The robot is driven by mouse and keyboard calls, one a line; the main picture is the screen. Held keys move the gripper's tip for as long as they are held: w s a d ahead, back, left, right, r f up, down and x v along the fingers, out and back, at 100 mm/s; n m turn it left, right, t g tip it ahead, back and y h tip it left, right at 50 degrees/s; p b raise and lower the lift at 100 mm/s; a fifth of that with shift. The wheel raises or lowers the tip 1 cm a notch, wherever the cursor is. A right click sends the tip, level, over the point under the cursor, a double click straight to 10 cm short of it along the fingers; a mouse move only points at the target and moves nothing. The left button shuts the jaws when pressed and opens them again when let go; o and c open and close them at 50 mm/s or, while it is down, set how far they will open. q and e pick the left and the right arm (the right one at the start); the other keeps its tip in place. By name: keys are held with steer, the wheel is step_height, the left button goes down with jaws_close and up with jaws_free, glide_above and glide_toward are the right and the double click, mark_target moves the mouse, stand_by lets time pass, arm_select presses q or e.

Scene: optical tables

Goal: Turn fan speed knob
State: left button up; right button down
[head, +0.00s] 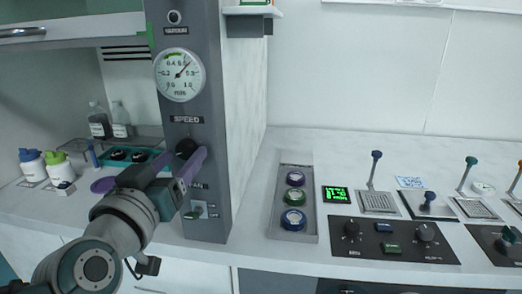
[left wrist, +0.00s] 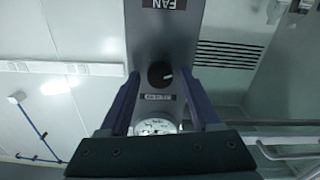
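The black fan speed knob (head: 186,147) sits on the front of a grey column (head: 208,110), below a SPEED label (head: 186,119) and a round dial gauge (head: 180,75). In the left wrist view, the knob (left wrist: 160,75) has a white pointer mark and lies between my two fingertips, with a gap on each side. The FAN label (left wrist: 164,4) shows at the top of that view. My left gripper (head: 187,156) is open, its purple fingers pointing at the knob. Whether the tips reach past the knob's face is unclear. My right gripper is out of view.
A smaller switch (head: 198,208) sits lower on the column. Right of it are a panel of round buttons (head: 296,198), a green display (head: 337,194) and several levers. Bottles (head: 30,160) and a teal tray (head: 130,158) stand at the left.

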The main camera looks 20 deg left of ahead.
arm_select(q)
jaws_close()
steer(key=shift+n, duration=0.3)
stand_by(0.3)
steer(key=n, duration=0.5)
steer(key=shift+d, duration=0.1)
steer(key=n, duration=0.3)
steer(key=shift+n, duration=0.4)
steer(key=shift+r+n, duration=0.1)
steer(key=shift+n, duration=1.6)
